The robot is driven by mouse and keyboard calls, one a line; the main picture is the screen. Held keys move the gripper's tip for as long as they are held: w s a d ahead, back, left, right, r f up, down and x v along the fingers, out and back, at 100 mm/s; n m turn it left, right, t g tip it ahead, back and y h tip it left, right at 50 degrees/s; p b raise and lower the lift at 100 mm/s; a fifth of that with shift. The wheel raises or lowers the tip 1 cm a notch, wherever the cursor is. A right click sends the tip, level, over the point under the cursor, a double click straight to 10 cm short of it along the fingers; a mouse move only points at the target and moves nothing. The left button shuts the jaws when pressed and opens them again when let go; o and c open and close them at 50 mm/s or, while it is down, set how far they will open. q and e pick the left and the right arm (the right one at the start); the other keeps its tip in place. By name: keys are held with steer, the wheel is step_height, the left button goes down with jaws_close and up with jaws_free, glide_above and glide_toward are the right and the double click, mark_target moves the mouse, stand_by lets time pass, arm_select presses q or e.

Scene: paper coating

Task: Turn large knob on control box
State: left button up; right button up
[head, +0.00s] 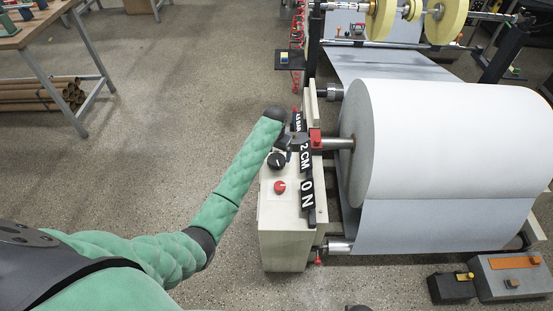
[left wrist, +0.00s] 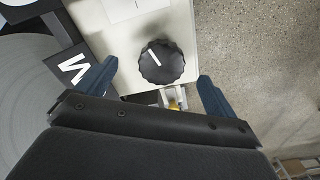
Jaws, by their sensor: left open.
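The control box (head: 283,235) is a cream cabinet at the left end of the paper roll. On its top is the large black knob (head: 276,160) with a white pointer line. The knob also shows in the left wrist view (left wrist: 161,62), its pointer tilted toward the upper left. My left gripper (head: 291,150) is over the box top beside the knob. In the left wrist view the two blue fingers of my left gripper (left wrist: 156,78) are spread wide, one to each side of the knob and apart from it. My right gripper does not show.
A black lettered strip (head: 307,180) runs along the box's right edge. The big white paper roll (head: 450,140) fills the right side. Grey boxes (head: 510,277) stand at lower right. The floor left of the box is clear.

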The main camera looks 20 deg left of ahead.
mark_target(276, 159)
arm_select(q)
steer(key=shift+w+a+r, duration=0.1)
steer(key=shift+w+r, duration=0.05)
steer(key=shift+w, duration=0.4)
steer(key=shift+w+a+r, duration=0.1)
steer(key=shift+w, duration=0.45)
steer(key=shift+f, duration=0.25)
step_height(276, 159, down, 6)
steer(key=shift+d+r+p, duration=0.1)
steer(key=shift+r+p, duration=0.1)
steer(key=shift+p, duration=0.5)
steer(key=shift+f, duration=0.75)
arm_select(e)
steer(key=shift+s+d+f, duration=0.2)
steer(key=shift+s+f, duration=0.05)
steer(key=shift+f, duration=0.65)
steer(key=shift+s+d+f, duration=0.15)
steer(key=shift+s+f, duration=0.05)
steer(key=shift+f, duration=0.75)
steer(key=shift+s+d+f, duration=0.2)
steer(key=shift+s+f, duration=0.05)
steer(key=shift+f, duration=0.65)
arm_select(q)
steer(key=shift+c, duration=0.3)
